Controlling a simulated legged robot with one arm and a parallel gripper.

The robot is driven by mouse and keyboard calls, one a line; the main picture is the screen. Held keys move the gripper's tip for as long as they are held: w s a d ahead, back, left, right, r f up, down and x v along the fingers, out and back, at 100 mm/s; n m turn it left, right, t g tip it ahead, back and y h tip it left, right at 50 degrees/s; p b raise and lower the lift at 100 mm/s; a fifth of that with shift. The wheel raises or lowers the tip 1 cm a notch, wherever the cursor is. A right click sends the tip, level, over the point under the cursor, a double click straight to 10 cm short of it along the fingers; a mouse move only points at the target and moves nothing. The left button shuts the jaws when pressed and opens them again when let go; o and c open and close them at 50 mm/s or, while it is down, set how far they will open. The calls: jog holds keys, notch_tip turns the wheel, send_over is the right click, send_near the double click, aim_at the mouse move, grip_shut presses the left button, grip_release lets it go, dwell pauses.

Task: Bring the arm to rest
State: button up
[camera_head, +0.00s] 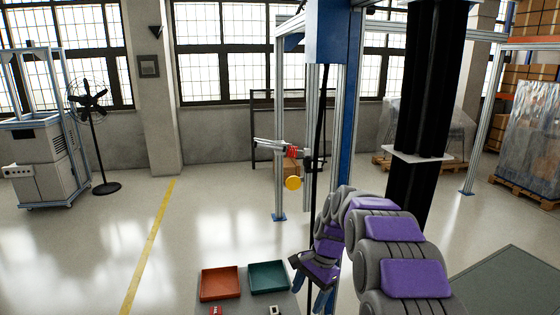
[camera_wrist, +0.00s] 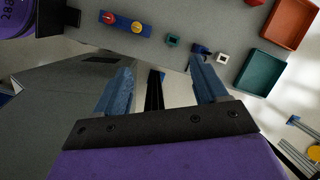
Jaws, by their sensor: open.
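My arm, grey links with purple panels, curves up and then down at the lower right of the head view. My gripper (camera_head: 312,292) hangs at its end, pointing down near the right side of a grey table. The gripper is open and empty. In the head view the fingertips are partly cut off or hidden by the arm.
A red tray (camera_head: 220,283) and a teal tray (camera_head: 268,277) sit on the grey table (camera_wrist: 185,20). The wrist view shows a blue panel with red and yellow buttons (camera_wrist: 128,22) and small square pieces. A metal frame with a blue column (camera_head: 335,45) stands behind the arm.

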jog(key=s+d+r+n+h+b, duration=0.1)
jog(key=s+r+n, duration=0.2)
jog(key=s, duration=0.7)
jog(key=s+d+r+n+h, duration=0.1)
jog(key=s+d+r+n, duration=0.1)
jog(key=s, duration=0.9)
jog(key=s+d+f+n, duration=0.1)
jog(key=s+d+n, duration=0.1)
jog(key=s, duration=0.7)
jog(key=s+d+f+n+h+b, duration=0.1)
jog(key=s+f+n, duration=0.1)
jog(key=s, duration=0.8)
jog(key=shift+s+d+f+n, duration=0.2)
jog(key=shift+d+n, duration=0.15)
jog(key=shift+n, duration=0.05)
jog(key=shift+c, duration=0.2)
